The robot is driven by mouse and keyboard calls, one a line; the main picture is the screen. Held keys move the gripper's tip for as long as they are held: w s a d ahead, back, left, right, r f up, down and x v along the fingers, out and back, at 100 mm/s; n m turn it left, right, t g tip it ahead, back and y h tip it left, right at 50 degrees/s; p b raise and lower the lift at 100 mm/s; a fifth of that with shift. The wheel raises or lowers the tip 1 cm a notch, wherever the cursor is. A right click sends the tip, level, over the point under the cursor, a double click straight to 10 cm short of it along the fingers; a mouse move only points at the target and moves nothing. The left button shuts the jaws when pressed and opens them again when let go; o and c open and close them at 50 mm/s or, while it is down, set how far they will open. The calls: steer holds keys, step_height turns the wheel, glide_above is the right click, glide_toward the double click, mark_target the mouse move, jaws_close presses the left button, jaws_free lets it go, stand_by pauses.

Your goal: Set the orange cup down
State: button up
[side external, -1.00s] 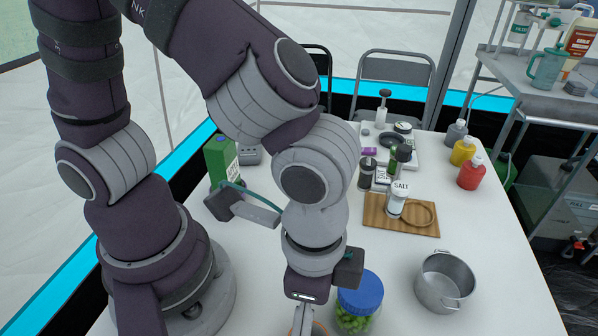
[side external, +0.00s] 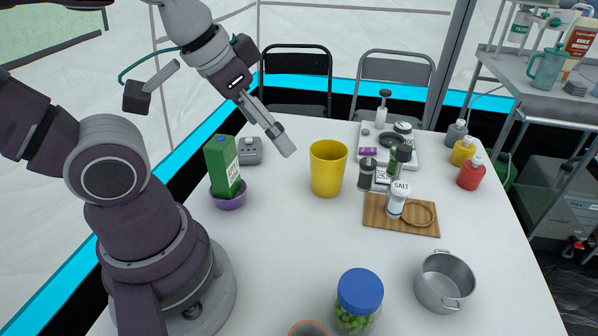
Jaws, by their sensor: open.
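The orange cup (side external: 309,326) shows only as an orange rim at the bottom edge of the side external view, left of the blue-lidded jar. The rest of it is cut off, so I cannot see its base. My gripper (side external: 281,142) is far from it, raised over the back of the table. It is open and holds nothing that I can see. Its fingers point down and right, a little up and left of a yellow cup (side external: 328,168) that stands upright.
A jar with a blue lid (side external: 360,290) and a metal pot (side external: 445,281) stand at the front. A green carton (side external: 222,166) stands in a purple bowl (side external: 229,200). A wooden board (side external: 415,229) holds a salt shaker (side external: 398,200). The middle of the table is clear.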

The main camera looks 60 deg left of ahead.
steer(key=n+g+h, duration=1)
steer(key=n+g, duration=0.1)
steer(key=g, duration=0.2)
glide_toward(306, 328)
steer(key=shift+s+d+f, duration=0.1)
steer(key=shift+s+f, duration=0.55)
steer(key=shift+s, duration=0.2)
steer(key=shift+s+d+f+n+h, duration=0.15)
steer(key=shift+d+f+n+h, duration=0.15)
steer(key=shift+d+n+h, duration=0.25)
steer(key=x, duration=1)
steer(key=shift+w+d+f, duration=0.1)
steer(key=shift+w+d, duration=0.1)
steer(key=shift+d, duration=0.15)
steer(key=c, duration=1.2)
